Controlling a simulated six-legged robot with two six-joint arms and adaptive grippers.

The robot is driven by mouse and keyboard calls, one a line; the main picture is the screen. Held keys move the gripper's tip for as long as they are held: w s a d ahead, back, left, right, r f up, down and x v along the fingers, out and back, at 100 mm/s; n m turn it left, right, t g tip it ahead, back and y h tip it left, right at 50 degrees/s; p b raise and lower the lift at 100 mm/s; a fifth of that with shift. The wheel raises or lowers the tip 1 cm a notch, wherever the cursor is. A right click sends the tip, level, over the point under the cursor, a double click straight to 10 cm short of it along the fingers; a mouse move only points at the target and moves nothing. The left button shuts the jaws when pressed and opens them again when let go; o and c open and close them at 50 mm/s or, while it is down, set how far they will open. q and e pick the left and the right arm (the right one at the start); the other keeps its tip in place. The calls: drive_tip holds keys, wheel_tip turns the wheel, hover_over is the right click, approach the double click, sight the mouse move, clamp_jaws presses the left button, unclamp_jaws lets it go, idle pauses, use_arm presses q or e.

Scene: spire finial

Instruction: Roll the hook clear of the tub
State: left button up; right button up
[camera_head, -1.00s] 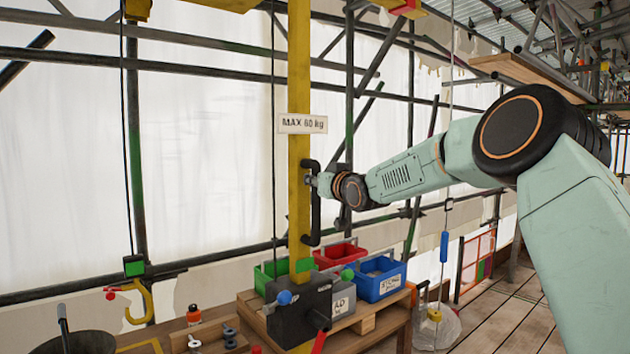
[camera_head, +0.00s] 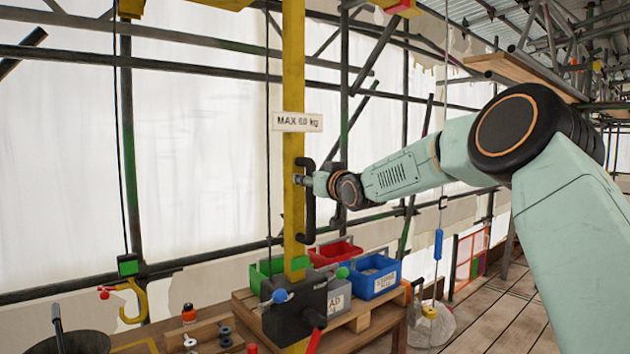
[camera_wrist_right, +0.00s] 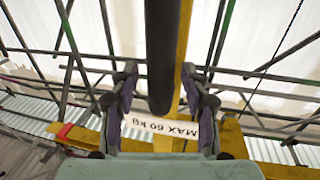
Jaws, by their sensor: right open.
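A yellow hook (camera_head: 141,299) hangs from a green block (camera_head: 128,265) on a dark line at the lower left in the head view. Green (camera_head: 257,277), red (camera_head: 340,251) and blue (camera_head: 372,278) tubs stand right of it, and a dark round vessel (camera_head: 88,342) is at its lower left. The hook is apart from the coloured tubs. A black handle (camera_head: 307,225) is on the yellow post (camera_head: 293,150). My right gripper (camera_head: 305,180) is at this handle. In the wrist view its open fingers (camera_wrist_right: 158,78) are on both sides of the black bar (camera_wrist_right: 161,45).
A "MAX 60 kg" sign (camera_head: 297,122) is on the post above the handle. A dark box with a lever (camera_head: 293,305) is at its foot. A bench carries washers and an orange bottle (camera_head: 188,314). A blue weight (camera_head: 438,243) hangs right.

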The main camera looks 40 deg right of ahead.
drive_tip(key=s, duration=0.7)
drive_tip(key=shift+s+a, duration=0.25)
drive_tip(key=shift+a, duration=0.15)
drive_tip(key=shift+s+r, duration=0.1)
